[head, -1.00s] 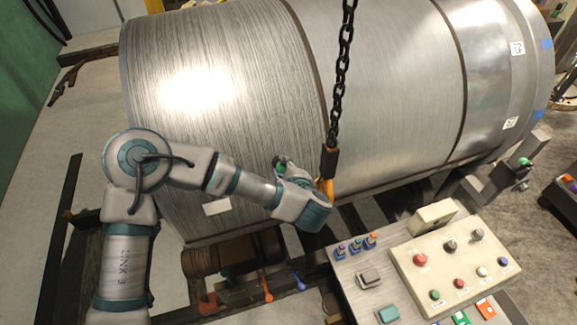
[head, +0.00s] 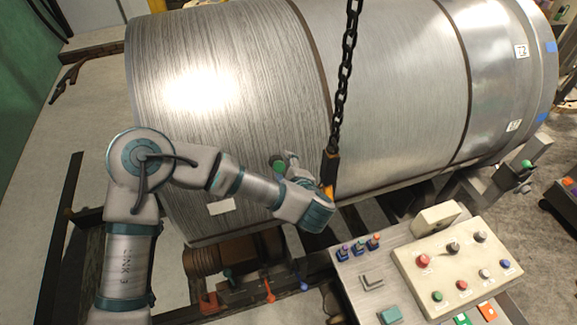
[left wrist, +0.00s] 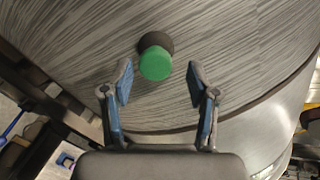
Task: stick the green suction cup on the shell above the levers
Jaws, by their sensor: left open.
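The green suction cup (head: 279,165) sits against the curved shell (head: 240,120), above the levers. In the left wrist view the green cup (left wrist: 155,63) has its dark base on the grey streaked shell (left wrist: 85,45). My left gripper (head: 290,160) is open; its two fingers stand apart on either side of the cup's line, with visible gaps and the cup just beyond the tips. The red lever (head: 268,288), blue lever (head: 302,284) and a green-tipped lever (head: 228,275) are below the shell. My right gripper is not in view.
A black chain (head: 346,80) with a dark-and-orange hook block (head: 330,165) hangs close beside my left gripper. A control panel (head: 405,262) with several buttons stands at the lower right. A brown motor-like cylinder (head: 215,258) lies below the shell.

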